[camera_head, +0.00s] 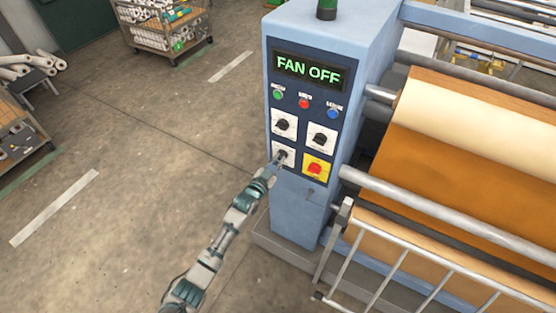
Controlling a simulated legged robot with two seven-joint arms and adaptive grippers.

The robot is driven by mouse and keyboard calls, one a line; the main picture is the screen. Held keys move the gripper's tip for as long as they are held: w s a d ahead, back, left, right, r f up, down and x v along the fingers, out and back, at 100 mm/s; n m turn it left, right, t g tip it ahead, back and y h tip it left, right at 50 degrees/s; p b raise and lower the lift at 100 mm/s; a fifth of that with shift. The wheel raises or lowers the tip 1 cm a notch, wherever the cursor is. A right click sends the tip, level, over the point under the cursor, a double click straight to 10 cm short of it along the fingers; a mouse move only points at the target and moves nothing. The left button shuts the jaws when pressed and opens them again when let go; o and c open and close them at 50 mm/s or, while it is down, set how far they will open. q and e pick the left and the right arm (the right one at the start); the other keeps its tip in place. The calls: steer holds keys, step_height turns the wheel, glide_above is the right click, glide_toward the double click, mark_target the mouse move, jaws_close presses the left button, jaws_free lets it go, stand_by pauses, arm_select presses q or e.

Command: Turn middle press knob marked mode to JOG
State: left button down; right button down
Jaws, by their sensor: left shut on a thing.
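The blue press cabinet (300,215) carries a dark control panel with a display (308,72) reading "FAN OFF" in green. Three black knobs sit on white plates: an upper left knob (283,125), a right knob (320,139) and a lower left knob (284,154). Their labels are too small to read, so I cannot tell which is marked mode. My left gripper (279,159) is shut on the lower left knob and partly hides it and its plate. My right gripper is not in view.
A red button (315,169) on a yellow plate is close right of my left gripper. Green, red and blue buttons (304,103) sit above the knobs. Press rollers (470,130) and a metal rail (410,250) stand at right.

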arm_select(q)
steer(key=n, duration=0.3)
steer(key=shift+f+n, duration=0.1)
steer(key=shift+n, duration=0.3)
steer(key=n, duration=0.9)
steer(key=shift+a+f, duration=0.15)
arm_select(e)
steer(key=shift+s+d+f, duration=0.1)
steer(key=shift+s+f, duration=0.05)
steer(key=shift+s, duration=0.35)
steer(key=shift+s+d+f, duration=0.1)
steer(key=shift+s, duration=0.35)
arm_select(q)
steer(key=c, duration=1.2)
jaws_free()
steer(key=shift+w, duration=0.1)
